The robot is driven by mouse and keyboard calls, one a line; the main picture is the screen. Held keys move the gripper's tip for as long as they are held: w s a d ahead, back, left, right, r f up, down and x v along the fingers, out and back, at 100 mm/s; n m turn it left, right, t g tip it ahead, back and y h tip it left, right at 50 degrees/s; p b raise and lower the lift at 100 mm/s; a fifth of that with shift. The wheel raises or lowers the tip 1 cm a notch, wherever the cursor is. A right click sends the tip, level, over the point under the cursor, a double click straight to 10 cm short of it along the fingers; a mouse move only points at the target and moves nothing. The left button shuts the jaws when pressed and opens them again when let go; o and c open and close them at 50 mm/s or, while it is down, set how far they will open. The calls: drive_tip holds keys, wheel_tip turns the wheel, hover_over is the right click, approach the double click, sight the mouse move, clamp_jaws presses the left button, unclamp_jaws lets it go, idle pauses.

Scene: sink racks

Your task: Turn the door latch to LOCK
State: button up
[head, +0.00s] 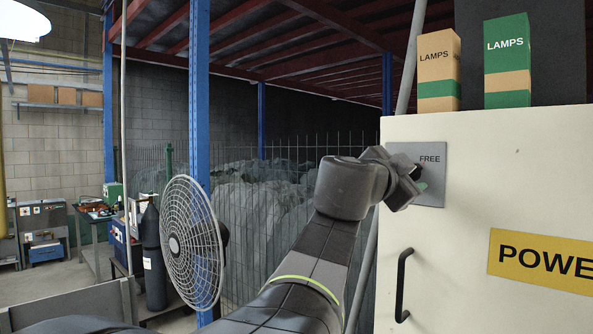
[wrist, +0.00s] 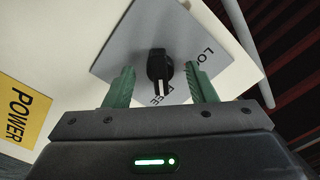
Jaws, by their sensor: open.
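The door latch is a black knob (wrist: 159,66) with a white pointer line, on a grey plate (head: 431,165) on the cream cabinet door. In the wrist view the plate (wrist: 140,38) carries partly covered lettering, and the pointer line points toward the partly hidden FREE label. The start of the other label, "LO", shows to the right of the knob. My gripper (wrist: 160,88) is open, with one green finger on each side of the knob and a gap to both. In the head view my gripper (head: 416,182) is at the plate and hides most of the knob.
The cream cabinet (head: 480,160) has a black door handle (head: 402,285) below the plate and a yellow POWER sign (head: 545,262) to the right. Two LAMPS boxes (head: 439,68) (head: 507,60) stand on top. A fan (head: 191,243) stands left of my arm.

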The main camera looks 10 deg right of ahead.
drive_tip(key=c, duration=1)
drive_tip(key=shift+a+f+n+b, duration=0.1)
drive_tip(key=shift+f+n+b, duration=0.1)
drive_tip(key=shift+n+b, duration=0.5)
drive_tip(key=shift+r+n+b, duration=0.15)
drive_tip(key=shift+n+b, duration=1.55)
drive_tip(key=shift+n, duration=2.45)
drive_tip(key=shift+r+n+b, duration=0.1)
drive_tip(key=shift+n+b, duration=1.55)
drive_tip(key=shift+n, duration=2.5)
